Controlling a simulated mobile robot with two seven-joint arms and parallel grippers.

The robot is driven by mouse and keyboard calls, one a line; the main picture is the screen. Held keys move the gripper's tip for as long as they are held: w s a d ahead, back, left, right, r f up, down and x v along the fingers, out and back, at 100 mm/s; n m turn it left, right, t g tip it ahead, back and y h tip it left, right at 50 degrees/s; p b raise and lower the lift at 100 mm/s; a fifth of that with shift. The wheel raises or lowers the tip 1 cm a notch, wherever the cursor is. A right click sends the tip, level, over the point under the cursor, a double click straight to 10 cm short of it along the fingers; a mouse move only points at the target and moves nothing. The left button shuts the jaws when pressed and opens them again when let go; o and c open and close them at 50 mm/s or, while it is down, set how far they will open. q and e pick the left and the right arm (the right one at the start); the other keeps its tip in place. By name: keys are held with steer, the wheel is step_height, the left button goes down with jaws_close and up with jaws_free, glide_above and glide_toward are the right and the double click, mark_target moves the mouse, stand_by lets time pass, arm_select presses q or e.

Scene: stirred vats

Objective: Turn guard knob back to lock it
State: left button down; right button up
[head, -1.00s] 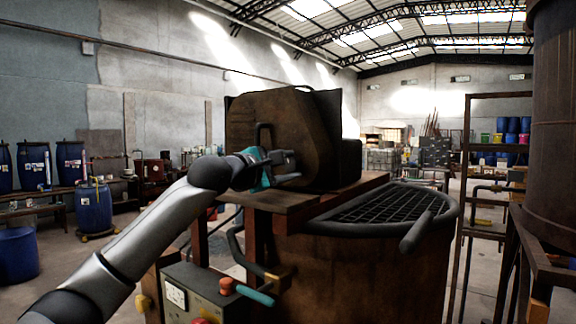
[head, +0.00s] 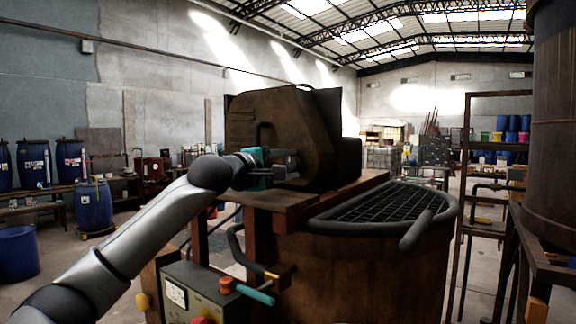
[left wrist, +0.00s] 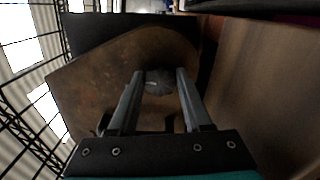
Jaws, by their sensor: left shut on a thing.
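The guard (head: 290,125) is a rusty brown metal housing on top of the vat. Its knob (left wrist: 158,82) is a dark, ribbed round piece, seen in the left wrist view between my fingertips. My left gripper (head: 292,164) is shut on the knob at the guard's near face, and the fingers hide the knob in the head view. In the left wrist view my left gripper (left wrist: 159,75) has one finger on each side of the knob. My right gripper is not in view.
The vat (head: 365,265) has a dark mesh grille (head: 375,205) and a thick rim bar. A control box (head: 205,290) with a red button and a teal-handled valve (head: 255,292) sit below my left arm. Blue drums (head: 94,207) stand far left.

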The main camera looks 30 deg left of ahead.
arm_select(q)
steer(key=shift+c, duration=1.7)
jaws_free()
steer(key=shift+s, duration=0.1)
steer(key=s+a+b, duration=0.1)
steer(key=s+b, duration=0.7)
steer(key=s, duration=0.7)
steer(key=shift+a, duration=0.1)
